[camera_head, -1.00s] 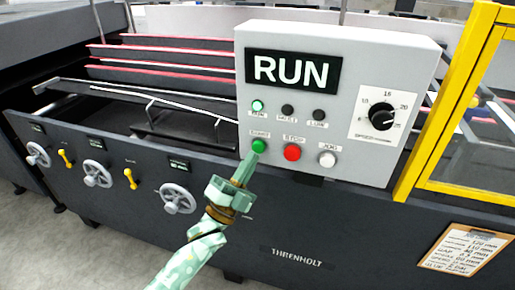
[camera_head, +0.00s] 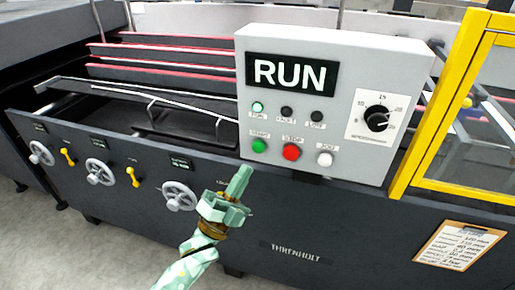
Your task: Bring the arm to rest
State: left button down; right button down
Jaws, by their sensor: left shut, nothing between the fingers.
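My left gripper (camera_head: 240,181), pale green, is shut and empty. It stands in front of the machine's dark front panel, below the control box (camera_head: 340,60) and apart from it. The arm (camera_head: 187,265) comes in from the bottom of the picture. The box shows RUN on its display (camera_head: 292,73), and the RUN lamp (camera_head: 257,107) glows green. The green start button (camera_head: 259,146), red stop button (camera_head: 291,152) and white jog button (camera_head: 325,159) are all uncovered. My right gripper is not in view.
A black speed dial (camera_head: 376,122) sits on the box. Handwheels (camera_head: 179,196) and yellow levers (camera_head: 133,177) line the machine's front at left. A yellow guard frame (camera_head: 440,110) rises at right, with a clipboard (camera_head: 462,245) below it.

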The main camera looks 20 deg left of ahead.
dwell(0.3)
pick_arm(q)
notch_tip(320, 180, down, 19)
jog(key=w+a+n+g+y, duration=0.25)
jog(key=n+g+y, duration=0.35)
jog(key=n, duration=0.3)
jog(key=s+a+f+n+g+y, duration=0.1)
jog(key=s+a+f+n+g, duration=0.3)
jog(key=f, duration=0.6)
jog(key=s+d+f+g+y, duration=0.1)
jog(key=s+f+g+y, duration=0.1)
jog(key=s+f, duration=0.65)
jog(key=s+a+f+n+g+y, duration=0.1)
jog(key=s+a+f+n+g, duration=0.2)
jog(key=s+f+g, duration=0.85)
jog(key=s+f, duration=0.2)
jog(key=s, duration=1.3)
jog(key=s+a+f+y+p, duration=0.1)
jog(key=s+f, duration=0.2)
jog(key=s, duration=1.2)
jog(key=shift+s+f+n, duration=0.15)
jog(key=shift+f+n, duration=0.2)
jog(key=shift+n, duration=0.05)
